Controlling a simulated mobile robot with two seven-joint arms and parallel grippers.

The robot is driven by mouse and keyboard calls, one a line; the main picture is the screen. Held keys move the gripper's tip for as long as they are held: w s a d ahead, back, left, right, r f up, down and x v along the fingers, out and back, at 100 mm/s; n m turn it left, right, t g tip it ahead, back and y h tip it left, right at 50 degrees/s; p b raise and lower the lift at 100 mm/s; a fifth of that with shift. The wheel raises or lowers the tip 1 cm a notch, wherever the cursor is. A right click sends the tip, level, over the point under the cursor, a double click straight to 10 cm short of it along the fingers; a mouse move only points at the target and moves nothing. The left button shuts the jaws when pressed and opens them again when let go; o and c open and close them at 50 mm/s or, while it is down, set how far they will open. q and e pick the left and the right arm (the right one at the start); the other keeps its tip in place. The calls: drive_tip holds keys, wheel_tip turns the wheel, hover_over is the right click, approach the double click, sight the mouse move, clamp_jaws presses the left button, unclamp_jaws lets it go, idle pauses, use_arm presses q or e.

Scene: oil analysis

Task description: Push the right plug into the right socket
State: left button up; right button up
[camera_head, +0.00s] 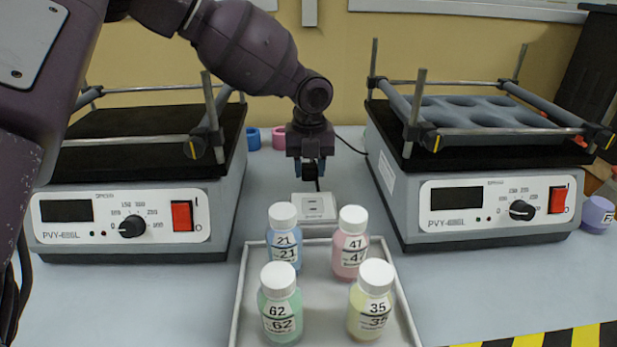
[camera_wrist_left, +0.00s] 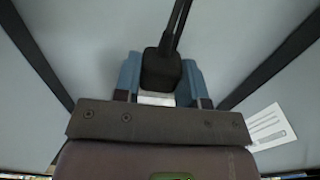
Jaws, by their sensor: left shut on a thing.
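My left gripper (camera_head: 310,168) hangs pointing down between the two shakers, behind and above the socket block. Its blue fingers are shut on a black plug (camera_wrist_left: 161,70), which shows between them in the left wrist view with its dark cable running to the top edge. In the head view the plug is mostly hidden by the gripper. The white socket block (camera_head: 315,207) lies on the table with two dark slots, one above the other in the picture. The gripper looks apart from the block. My right gripper is not in view.
The left shaker (camera_head: 120,212) and right shaker (camera_head: 493,209) flank the gap closely. A grey tray (camera_head: 240,300) with several capped bottles stands in front of the socket block. Blue (camera_head: 253,138) and pink (camera_head: 279,138) ring-like objects stand behind, left of the gripper.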

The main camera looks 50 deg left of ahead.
sight(310, 165)
use_arm(q)
wheel_tip(310, 165, up, 16)
drive_tip(key=p, duration=0.2)
drive_tip(key=shift+r, duration=0.15)
